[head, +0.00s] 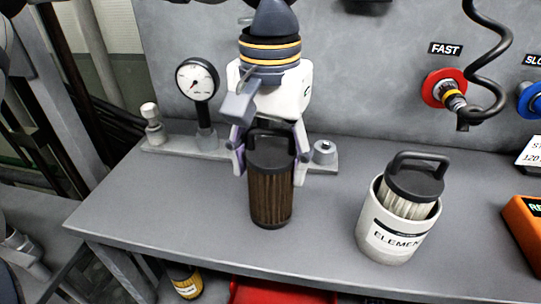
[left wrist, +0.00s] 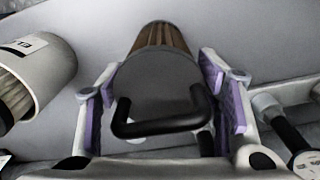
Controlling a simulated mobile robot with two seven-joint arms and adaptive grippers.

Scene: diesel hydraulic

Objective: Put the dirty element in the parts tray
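The dirty element (head: 271,200), a dark brown pleated cylinder with a black cap and loop handle, appears upright on the grey bench. It also shows in the left wrist view (left wrist: 158,85), with its handle toward the camera. My left gripper (head: 270,165) is over it, with one purple-padded finger on each side. The fingers look open, with small gaps beside the element; contact is not clear. My right gripper is not in view. A red object (head: 280,292) shows partly below the bench's front edge; I cannot tell whether it is the parts tray.
A white canister (head: 385,238) marked ELEMENT holds a clean, pale element (head: 405,205) to the right. A pressure gauge (head: 196,80) stands behind left. An orange box (head: 524,235) is at the right edge. A yellow-labelled container (head: 186,282) is below the bench.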

